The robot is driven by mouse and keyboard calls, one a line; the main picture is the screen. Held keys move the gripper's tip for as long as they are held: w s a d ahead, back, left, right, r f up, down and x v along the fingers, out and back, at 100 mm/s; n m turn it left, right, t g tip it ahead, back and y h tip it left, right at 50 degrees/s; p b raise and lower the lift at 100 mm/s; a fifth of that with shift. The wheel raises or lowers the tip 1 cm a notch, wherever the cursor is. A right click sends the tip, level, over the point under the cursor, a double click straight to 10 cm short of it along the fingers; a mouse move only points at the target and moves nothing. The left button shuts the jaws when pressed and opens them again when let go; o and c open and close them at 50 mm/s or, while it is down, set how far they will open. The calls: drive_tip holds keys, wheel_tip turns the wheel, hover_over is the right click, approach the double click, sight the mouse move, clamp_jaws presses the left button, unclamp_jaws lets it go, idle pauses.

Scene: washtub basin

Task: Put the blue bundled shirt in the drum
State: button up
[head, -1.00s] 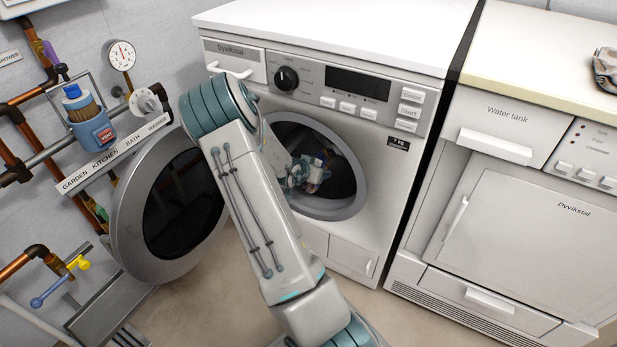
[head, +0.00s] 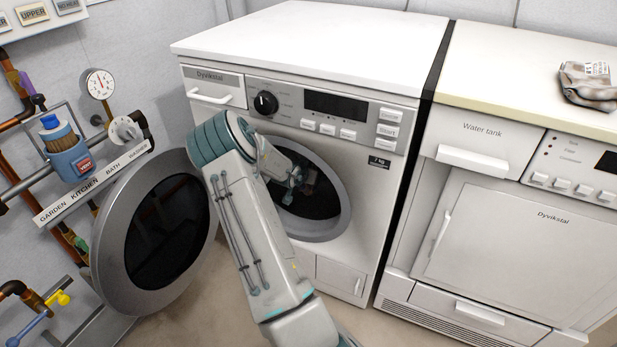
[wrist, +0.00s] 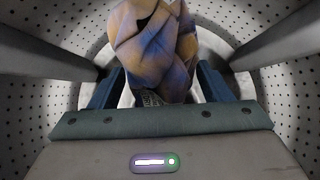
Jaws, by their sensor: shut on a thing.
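The bundled shirt (wrist: 155,45), blue-purple with orange-tan patches in this light, shows at the top middle of the wrist view. My gripper (wrist: 157,84) is shut on it, with a blue finger on each side. The drum's perforated metal wall (wrist: 38,105) surrounds both, so the shirt is held inside the drum. In the head view my arm reaches through the round opening of the washing machine (head: 345,205). There the gripper is mostly in shadow and the shirt is hard to make out. The wrist view does not show clearly whether the shirt touches the drum wall.
The round washer door (head: 110,235) stands wide open at the left of the opening. Pipes and a valve panel (head: 95,185) are on the wall beyond it.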

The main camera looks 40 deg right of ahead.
drive_tip(key=o, duration=1.3)
drive_tip(key=shift+c, duration=0.2)
drive_tip(key=p+v, duration=0.5)
drive_tip(key=v, duration=0.8)
drive_tip(key=shift+s+a+r, duration=0.15)
drive_tip(key=shift+a, duration=0.15)
